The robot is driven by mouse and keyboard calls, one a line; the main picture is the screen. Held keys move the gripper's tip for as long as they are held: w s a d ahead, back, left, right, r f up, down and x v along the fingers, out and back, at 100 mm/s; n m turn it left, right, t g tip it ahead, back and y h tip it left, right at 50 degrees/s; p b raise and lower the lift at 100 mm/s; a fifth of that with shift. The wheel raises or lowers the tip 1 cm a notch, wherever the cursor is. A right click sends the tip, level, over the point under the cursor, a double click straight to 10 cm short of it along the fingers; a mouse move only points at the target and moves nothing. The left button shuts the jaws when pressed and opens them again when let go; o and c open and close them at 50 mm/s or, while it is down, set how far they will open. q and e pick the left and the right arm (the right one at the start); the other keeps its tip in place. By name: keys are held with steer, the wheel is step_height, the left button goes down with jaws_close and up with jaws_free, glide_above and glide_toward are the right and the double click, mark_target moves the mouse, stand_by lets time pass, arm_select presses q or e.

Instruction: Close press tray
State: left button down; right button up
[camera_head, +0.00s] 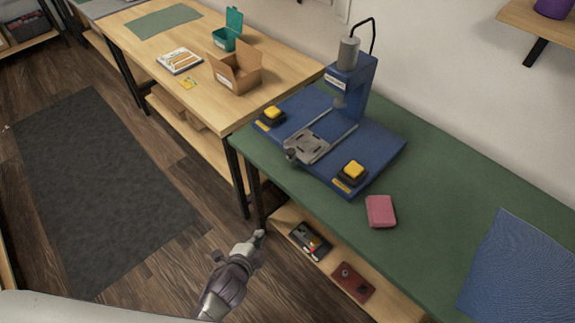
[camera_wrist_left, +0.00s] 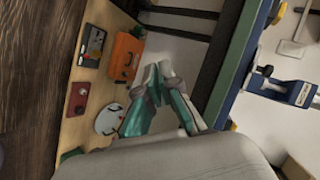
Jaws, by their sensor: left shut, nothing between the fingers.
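The blue press (camera_head: 349,80) stands on the green-topped bench, its column at the back of a blue base. Its grey metal tray (camera_head: 308,146) sticks out toward the bench's front edge, forward of the press head, with a dark knob at its front end. My left gripper (camera_head: 259,237) is shut and empty, low in front of the bench, apart from the tray and below the bench top. Its fingertips also show in the left wrist view (camera_wrist_left: 158,74), touching nothing. My right gripper is not in view.
Yellow buttons (camera_head: 352,170) flank the tray on the base. A pink block (camera_head: 380,211) and a blue cloth (camera_head: 522,268) lie on the bench. A lower shelf (camera_head: 320,250) holds several items. A wooden table (camera_head: 225,110) with an open cardboard box adjoins at left.

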arm_select(q)
steer(key=w+d+r+m+t+h+b, duration=0.1)
steer(key=w+d+r+m+t, duration=0.1)
steer(key=r, duration=0.6)
steer(key=w+d+r+m+t, duration=0.1)
steer(key=w+r+m+t, duration=0.1)
steer(key=r, duration=0.6)
glide_toward(290, 155)
steer(key=x, duration=0.7)
steer(key=shift+w+a+f, duration=0.1)
steer(key=shift+w, duration=0.1)
